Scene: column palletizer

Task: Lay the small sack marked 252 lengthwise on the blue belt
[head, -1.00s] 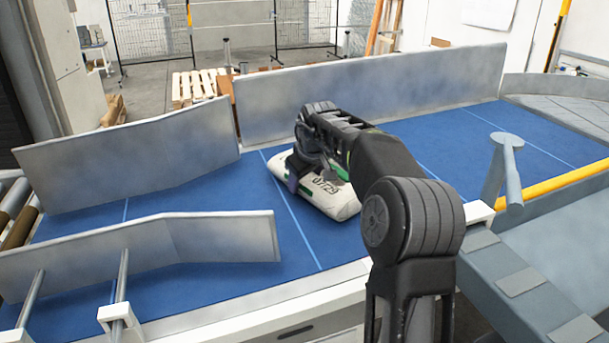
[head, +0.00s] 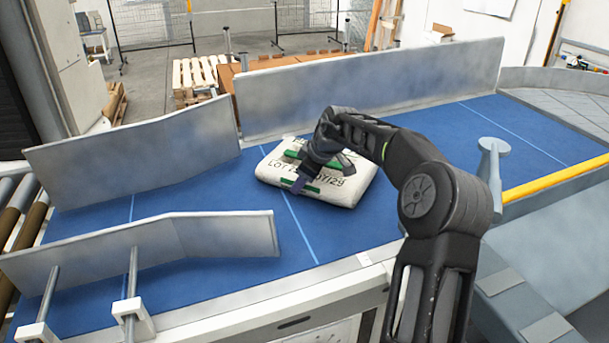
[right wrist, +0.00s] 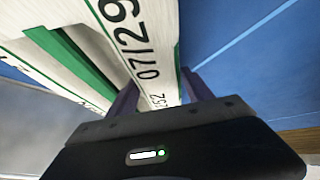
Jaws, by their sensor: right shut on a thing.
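The white sack (head: 342,191) with green bands lies flat, on or just above the blue belt (head: 215,235); I cannot tell if it touches. Its printing shows "LOT", partly hidden digits and "07/29". In the right wrist view the sack (right wrist: 128,50) shows "07/29" and a small "252". My right gripper (head: 302,183) reaches over it from the right and is shut on its near side. In the right wrist view the dark fingers of the gripper (right wrist: 160,97) straddle the sack. The long printed side slants across the belt. My left gripper is not in view.
A grey fence (head: 370,88) runs along the belt's far side. Angled guide plates stand far left (head: 135,155) and near left (head: 150,250). A grey post (head: 493,160) and yellow rail (head: 555,180) are at right. The belt is clear left and right of the sack.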

